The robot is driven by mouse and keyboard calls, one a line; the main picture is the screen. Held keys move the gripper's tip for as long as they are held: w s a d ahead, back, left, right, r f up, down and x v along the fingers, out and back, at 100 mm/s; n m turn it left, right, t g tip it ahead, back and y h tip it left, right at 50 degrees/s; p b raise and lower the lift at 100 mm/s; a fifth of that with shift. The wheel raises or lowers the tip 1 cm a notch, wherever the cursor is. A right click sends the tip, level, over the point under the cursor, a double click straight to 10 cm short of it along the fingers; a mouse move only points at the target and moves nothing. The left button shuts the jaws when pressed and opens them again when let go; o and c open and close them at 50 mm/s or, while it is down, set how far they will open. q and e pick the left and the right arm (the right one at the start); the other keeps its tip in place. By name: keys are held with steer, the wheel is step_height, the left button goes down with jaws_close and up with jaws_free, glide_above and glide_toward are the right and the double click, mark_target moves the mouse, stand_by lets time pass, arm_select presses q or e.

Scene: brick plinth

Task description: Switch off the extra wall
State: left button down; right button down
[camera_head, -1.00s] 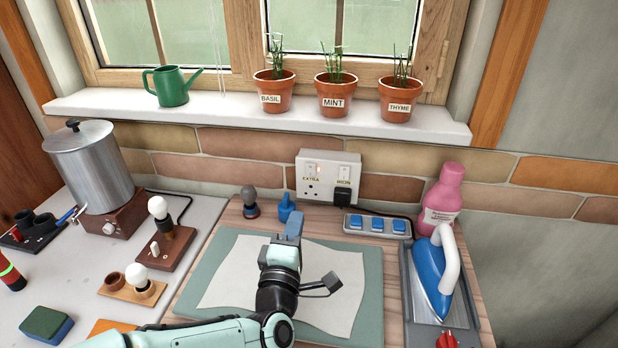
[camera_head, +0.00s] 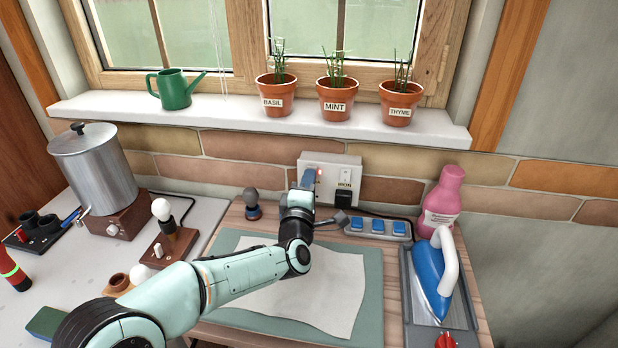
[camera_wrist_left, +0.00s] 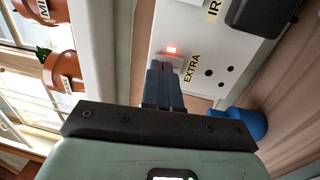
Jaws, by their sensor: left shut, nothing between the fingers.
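The white double wall socket (camera_head: 347,172) is on the brick wall below the sill. Its EXTRA half, on the left, is mostly hidden behind my left gripper (camera_head: 309,178) in the head view. In the left wrist view the socket plate (camera_wrist_left: 232,38) shows the EXTRA label (camera_wrist_left: 193,66) and a lit red light (camera_wrist_left: 171,49). My left gripper (camera_wrist_left: 164,68) is shut and empty, its blue fingertips at or just in front of the EXTRA switch. I cannot tell whether they touch it. The IRON switch (camera_head: 345,175) is clear, with a black plug below. My right gripper is not in view.
A blue-switched power strip (camera_head: 377,227), a pink bottle (camera_head: 443,197) and an iron (camera_head: 434,273) stand right of my arm. Potted herbs (camera_head: 337,99) line the sill above. The cloth-covered mat is below my arm.

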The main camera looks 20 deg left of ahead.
arm_select(q)
steer(key=shift+w+a, duration=0.1)
steer(key=shift+w, duration=0.15)
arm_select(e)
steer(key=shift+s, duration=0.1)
